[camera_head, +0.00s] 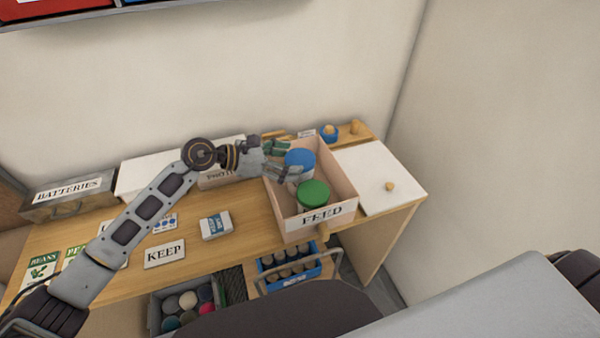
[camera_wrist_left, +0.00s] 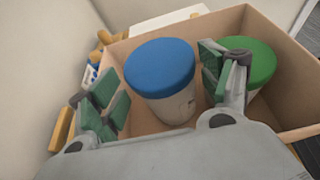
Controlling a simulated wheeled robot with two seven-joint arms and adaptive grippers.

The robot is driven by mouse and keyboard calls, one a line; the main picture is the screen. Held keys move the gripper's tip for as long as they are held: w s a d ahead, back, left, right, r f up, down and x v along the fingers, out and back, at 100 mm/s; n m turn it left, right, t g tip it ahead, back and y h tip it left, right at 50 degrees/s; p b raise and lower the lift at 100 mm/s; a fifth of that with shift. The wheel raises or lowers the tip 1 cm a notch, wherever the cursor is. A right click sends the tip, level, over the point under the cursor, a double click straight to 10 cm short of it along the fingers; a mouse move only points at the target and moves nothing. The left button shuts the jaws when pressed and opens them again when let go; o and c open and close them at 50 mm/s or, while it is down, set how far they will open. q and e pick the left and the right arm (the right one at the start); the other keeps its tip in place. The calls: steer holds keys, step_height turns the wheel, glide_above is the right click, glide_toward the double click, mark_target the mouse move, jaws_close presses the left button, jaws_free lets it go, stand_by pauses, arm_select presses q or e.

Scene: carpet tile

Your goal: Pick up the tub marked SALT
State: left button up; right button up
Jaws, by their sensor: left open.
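A tub with a blue lid (camera_head: 299,159) and a tub with a green lid (camera_head: 314,192) stand in an open box marked FEED (camera_head: 322,214). No SALT marking is readable on either tub. My left gripper (camera_head: 281,160) is over the left side of the box at the blue-lidded tub. In the left wrist view the blue-lidded tub (camera_wrist_left: 162,75) stands upright between the spread green finger pads, with visible gaps. The right-hand finger lies between it and the green-lidded tub (camera_wrist_left: 250,62), partly covering the latter. My right gripper is out of view.
The box walls (camera_wrist_left: 285,125) surround both tubs. A white lidded panel with a knob (camera_head: 378,180) lies right of the box. A KEEP sign (camera_head: 164,253), a small carton (camera_head: 215,226) and a BATTERIES box (camera_head: 68,196) stand leftward. Crates (camera_head: 288,270) sit below the tabletop.

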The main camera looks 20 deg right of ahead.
mark_target(303, 156)
arm_select(q)
steer(key=shift+x, duration=0.85)
steer(key=shift+d+f, duration=0.25)
steer(key=shift+d, duration=0.15)
steer(key=c, duration=1.7)
steer(key=shift+w+r, duration=0.1)
steer(key=shift+r, duration=0.1)
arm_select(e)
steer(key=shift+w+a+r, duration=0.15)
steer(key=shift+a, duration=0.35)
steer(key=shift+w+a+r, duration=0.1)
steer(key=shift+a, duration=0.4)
arm_select(q)
steer(key=shift+r, duration=0.15)
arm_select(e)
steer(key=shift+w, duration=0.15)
